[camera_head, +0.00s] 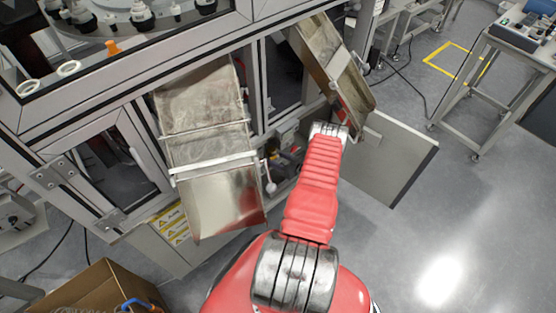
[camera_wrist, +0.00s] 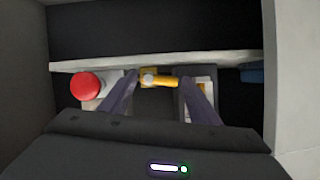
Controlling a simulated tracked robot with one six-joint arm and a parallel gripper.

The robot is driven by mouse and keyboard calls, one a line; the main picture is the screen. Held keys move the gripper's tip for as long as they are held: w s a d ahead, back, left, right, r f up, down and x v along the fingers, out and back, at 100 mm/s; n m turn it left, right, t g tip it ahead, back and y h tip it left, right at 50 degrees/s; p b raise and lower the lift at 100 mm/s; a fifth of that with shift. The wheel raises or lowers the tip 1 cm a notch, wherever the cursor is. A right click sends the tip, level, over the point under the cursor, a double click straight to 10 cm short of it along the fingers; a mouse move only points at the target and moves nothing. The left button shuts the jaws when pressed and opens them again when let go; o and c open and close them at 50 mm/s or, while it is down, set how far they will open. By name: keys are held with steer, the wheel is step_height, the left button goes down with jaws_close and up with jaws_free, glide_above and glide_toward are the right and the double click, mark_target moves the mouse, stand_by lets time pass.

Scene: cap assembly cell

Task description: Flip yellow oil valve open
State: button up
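The yellow oil valve (camera_wrist: 165,81) shows in the wrist view as a short yellow handle lying roughly level, with a pale round pivot at its left end. My gripper (camera_wrist: 158,77) is open, its two dark fingers spread on either side of the valve. The fingertips reach close to the handle's two ends; I cannot tell whether they touch it. In the head view my red arm reaches down into the machine's lower cabinet, and my gripper is hidden there behind the arm and cabinet.
A red round knob (camera_wrist: 87,86) sits left of the valve. A pale shelf edge (camera_wrist: 210,60) runs just behind it, and a pale wall (camera_wrist: 288,90) stands at right. Metal chutes (camera_head: 215,195) and an open cabinet door (camera_head: 390,160) flank my arm.

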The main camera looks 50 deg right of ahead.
steer(key=c, duration=0.5)
steer(key=shift+a+f+n+h, duration=0.1)
steer(key=shift+f+n+h, duration=0.1)
steer(key=shift+n+h, duration=0.5)
steer(key=o, duration=0.8)
